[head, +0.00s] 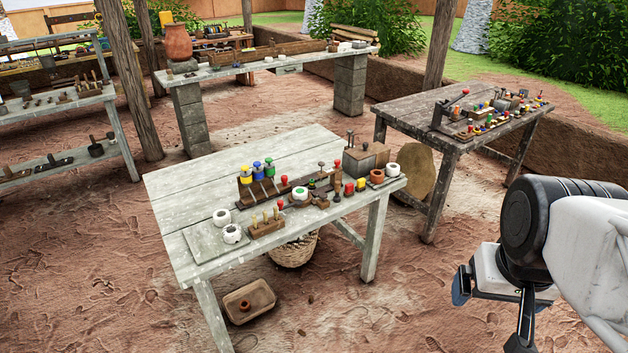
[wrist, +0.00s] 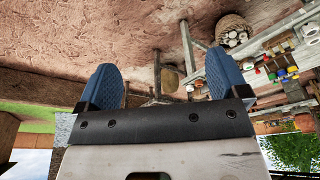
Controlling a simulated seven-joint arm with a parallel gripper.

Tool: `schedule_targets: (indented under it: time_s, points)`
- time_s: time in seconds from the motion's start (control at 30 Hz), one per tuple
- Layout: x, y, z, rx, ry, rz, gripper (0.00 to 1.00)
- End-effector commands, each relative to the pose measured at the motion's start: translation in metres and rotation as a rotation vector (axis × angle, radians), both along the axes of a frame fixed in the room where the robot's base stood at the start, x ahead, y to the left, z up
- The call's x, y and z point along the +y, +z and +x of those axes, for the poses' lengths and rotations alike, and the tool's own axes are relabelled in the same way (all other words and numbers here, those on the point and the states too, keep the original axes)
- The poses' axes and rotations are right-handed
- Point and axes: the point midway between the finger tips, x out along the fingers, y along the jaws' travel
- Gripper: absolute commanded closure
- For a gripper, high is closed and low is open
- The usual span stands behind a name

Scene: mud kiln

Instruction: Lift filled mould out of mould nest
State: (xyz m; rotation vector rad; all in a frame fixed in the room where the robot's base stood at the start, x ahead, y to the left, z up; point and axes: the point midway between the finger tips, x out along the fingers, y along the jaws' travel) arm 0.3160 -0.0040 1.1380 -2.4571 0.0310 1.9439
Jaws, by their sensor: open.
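Several white, round, mould-like pieces stand on the grey wooden table in the head view. One with a green centre (head: 300,194) sits mid-row among wooden parts. Another white piece (head: 392,169) is at the right end, and two more, a rear one (head: 222,217) and a front one (head: 232,234), are on a pale board at the left. I cannot tell which is the filled mould or which part is the mould nest. My gripper (head: 461,286) is right of the table, well apart from it. In the wrist view its blue fingers (wrist: 162,78) are spread and empty.
The grey table (head: 190,180) has bare planks at its back left. Knobbed tools (head: 257,170) and a metal block (head: 365,160) crowd its row. A dark table (head: 400,107) with tools stands behind right. A basket (head: 294,252) and tray (head: 249,303) are below.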

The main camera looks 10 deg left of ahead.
Motion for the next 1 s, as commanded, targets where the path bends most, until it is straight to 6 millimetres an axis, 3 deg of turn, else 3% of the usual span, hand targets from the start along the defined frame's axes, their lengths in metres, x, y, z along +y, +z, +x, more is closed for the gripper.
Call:
schedule_targets:
  time_s: [0.27, 0.47, 0.67, 1.0]
  points:
    - [-0.001, 0.0, 0.004, 0.002, 0.01, -0.015, 0.07]
    - [-0.009, 0.001, 0.024, 0.016, 0.074, -0.101, 0.07]
    - [-0.021, 0.002, 0.069, 0.035, 0.209, -0.275, 0.07]
    - [-0.028, 0.004, 0.173, 0.059, 0.516, -0.622, 0.07]
